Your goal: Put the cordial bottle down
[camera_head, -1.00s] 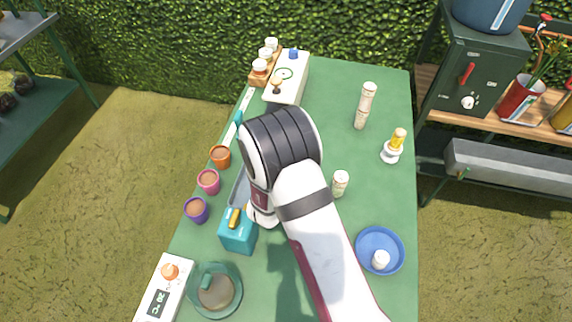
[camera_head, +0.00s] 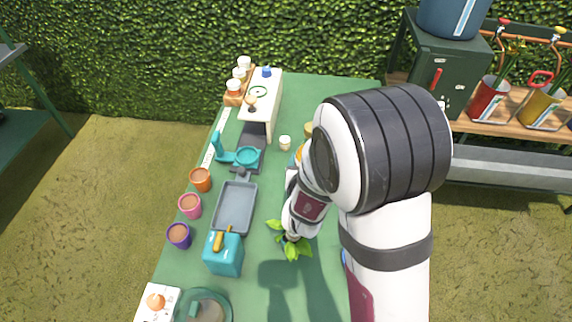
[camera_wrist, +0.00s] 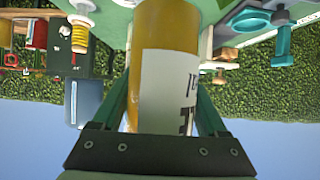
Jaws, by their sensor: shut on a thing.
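The cordial bottle (camera_wrist: 165,30) is an amber-yellow cylinder with a white label bearing dark print. It fills the middle of the wrist view, and its ends are not clearly seen. My gripper (camera_wrist: 163,95) is shut on it, one finger on each side. In the head view my arm hides the gripper and most of the bottle. I cannot tell how high the bottle is above the green table (camera_head: 335,88).
A white-capped jar (camera_head: 285,142) stands left of my arm. Leafy green plant (camera_head: 290,248) shows below my wrist. A grey tray (camera_head: 235,207), teal box (camera_head: 223,254), several pots (camera_head: 190,205) and a teal stand (camera_head: 246,156) line the left side.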

